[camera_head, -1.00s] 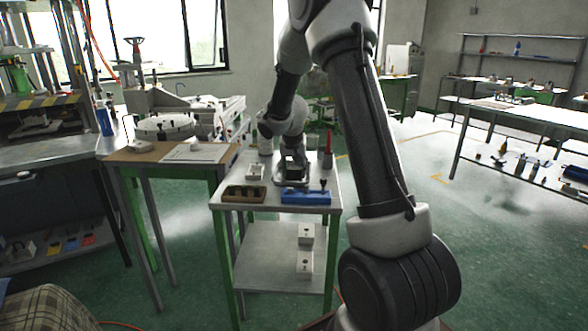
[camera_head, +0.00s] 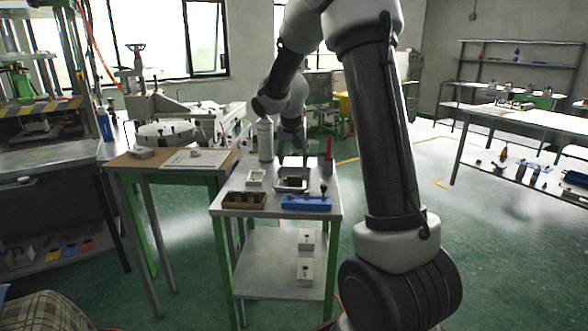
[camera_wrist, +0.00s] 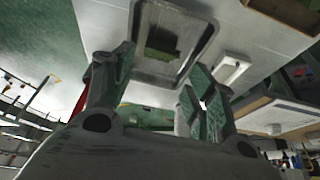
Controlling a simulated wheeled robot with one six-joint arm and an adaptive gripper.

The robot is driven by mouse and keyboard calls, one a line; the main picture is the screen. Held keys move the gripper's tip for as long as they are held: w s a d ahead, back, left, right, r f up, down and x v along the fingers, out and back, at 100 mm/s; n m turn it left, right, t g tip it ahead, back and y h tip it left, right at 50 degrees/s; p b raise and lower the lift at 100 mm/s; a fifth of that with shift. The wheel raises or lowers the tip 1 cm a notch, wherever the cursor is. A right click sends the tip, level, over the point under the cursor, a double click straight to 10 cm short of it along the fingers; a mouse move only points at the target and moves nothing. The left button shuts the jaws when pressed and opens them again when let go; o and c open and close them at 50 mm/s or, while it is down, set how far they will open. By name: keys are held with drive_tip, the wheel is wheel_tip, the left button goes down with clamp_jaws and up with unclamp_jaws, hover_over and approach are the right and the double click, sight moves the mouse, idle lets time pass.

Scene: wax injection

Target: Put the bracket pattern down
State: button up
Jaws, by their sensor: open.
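A small dark green piece, which looks like the bracket pattern (camera_wrist: 162,45), lies in a shallow grey tray (camera_wrist: 195,52) in the wrist view. In the head view the piece (camera_head: 296,181) is a small dark patch inside the tray (camera_head: 281,190) on the small table. My gripper (camera_wrist: 157,80) is open with nothing between its fingers. In the head view my gripper (camera_head: 292,158) is above and behind the tray. The wrist view shows the piece beyond the fingertips, apart from them.
A brown compartment box (camera_head: 244,200), a blue fixture (camera_head: 306,203) and a small white block (camera_head: 255,178) stand near the tray. A white bottle (camera_head: 265,140) and a red-topped item (camera_head: 328,157) stand behind. White blocks (camera_head: 305,270) sit on the lower shelf.

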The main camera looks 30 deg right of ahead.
drive_tip(key=s+a+r+n, duration=0.1)
drive_tip(key=s+a+r, duration=0.1)
drive_tip(key=s+r, duration=0.45)
drive_tip(key=s+a+r+n, duration=0.15)
drive_tip(key=s+r, duration=0.25)
drive_tip(key=s, duration=0.5)
drive_tip(key=s+a+n+y, duration=0.1)
drive_tip(key=s+a+n, duration=0.1)
drive_tip(key=s, duration=0.8)
drive_tip(key=s+a+f+n+y, duration=0.1)
drive_tip(key=s+a+n, duration=0.1)
drive_tip(key=s, duration=0.8)
drive_tip(key=shift+f+y, duration=0.2)
drive_tip(key=shift+y, duration=0.1)
drive_tip(key=shift+n, duration=0.25)
